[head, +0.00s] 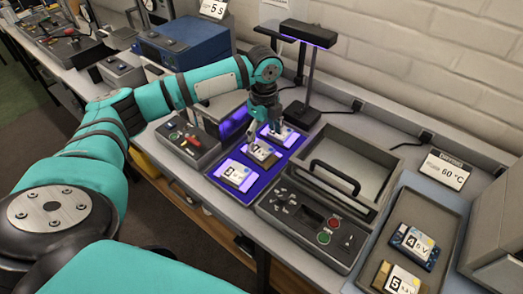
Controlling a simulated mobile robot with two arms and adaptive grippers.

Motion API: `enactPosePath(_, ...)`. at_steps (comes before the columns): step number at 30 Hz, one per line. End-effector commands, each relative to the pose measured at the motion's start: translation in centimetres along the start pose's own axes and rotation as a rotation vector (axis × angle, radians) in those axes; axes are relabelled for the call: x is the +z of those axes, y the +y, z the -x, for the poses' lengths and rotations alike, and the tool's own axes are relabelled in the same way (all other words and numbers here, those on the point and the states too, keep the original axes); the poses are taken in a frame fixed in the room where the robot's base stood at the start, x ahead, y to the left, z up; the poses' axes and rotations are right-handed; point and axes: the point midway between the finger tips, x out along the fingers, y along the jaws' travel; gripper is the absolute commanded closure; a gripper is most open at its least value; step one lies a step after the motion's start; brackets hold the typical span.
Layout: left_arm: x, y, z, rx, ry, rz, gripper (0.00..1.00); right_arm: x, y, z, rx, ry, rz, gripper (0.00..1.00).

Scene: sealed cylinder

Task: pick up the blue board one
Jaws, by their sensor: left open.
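Three boards with white labels lie in a row on a violet-lit mat (264,179): a near board (235,175), a middle board (262,154) and a far board (285,137). The violet light hides their true colours, and I cannot read their numbers surely. A dark blue board (402,237) with a white label lies in the grey tray at the right. My left gripper (266,134) is open and points down over the middle and far boards. It partly covers the far one; I cannot tell whether it touches either. My right gripper is out of view.
The grey tray (450,220) also holds a brownish board (401,279) labelled 5. A lamp (309,34) rises behind my gripper. A switch box (188,141) is left of the mat.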

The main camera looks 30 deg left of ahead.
Motion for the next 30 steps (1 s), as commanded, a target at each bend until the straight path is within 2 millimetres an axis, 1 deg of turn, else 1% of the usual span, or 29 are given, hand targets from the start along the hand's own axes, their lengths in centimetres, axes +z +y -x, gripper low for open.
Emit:
enactPosePath(1,0.0,0.0,-0.6,0.002,0.000,0.000,0.21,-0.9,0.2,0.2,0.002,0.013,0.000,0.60)
enactPosePath(4,0.0,0.0,-1.5,0.000,-0.001,-0.001,0.21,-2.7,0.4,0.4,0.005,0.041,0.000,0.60)
enactPosePath(6,0.0,0.0,-1.9,0.000,-0.001,-0.001,0.21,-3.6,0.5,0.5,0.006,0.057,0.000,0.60)
enactPosePath(8,-0.1,0.0,-2.2,0.001,0.000,-0.001,0.21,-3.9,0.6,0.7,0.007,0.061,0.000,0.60)
enactPosePath(13,-0.4,-0.1,-4.5,0.003,-0.001,0.000,0.21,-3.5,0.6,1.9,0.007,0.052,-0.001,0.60)
enactPosePath(15,-0.5,-0.1,-5.6,0.002,0.000,0.000,0.21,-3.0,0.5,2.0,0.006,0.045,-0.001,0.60)
enactPosePath(18,-0.5,-0.1,-6.6,0.001,0.000,0.001,0.21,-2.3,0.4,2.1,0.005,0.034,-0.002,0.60)
enactPosePath(21,-0.5,-0.2,-7.0,-0.001,-0.001,0.000,0.21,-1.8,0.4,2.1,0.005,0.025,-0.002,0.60)
enactPosePath(26,-0.5,-0.2,-7.1,-0.001,-0.001,0.000,0.21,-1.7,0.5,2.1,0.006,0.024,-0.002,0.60)
enactPosePath(29,-0.5,-0.2,-7.0,-0.001,-0.001,0.000,0.32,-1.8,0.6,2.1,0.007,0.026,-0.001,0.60)
enactPosePath(30,-0.5,-0.2,-7.0,-0.001,-0.001,0.000,0.37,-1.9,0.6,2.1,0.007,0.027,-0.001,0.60)
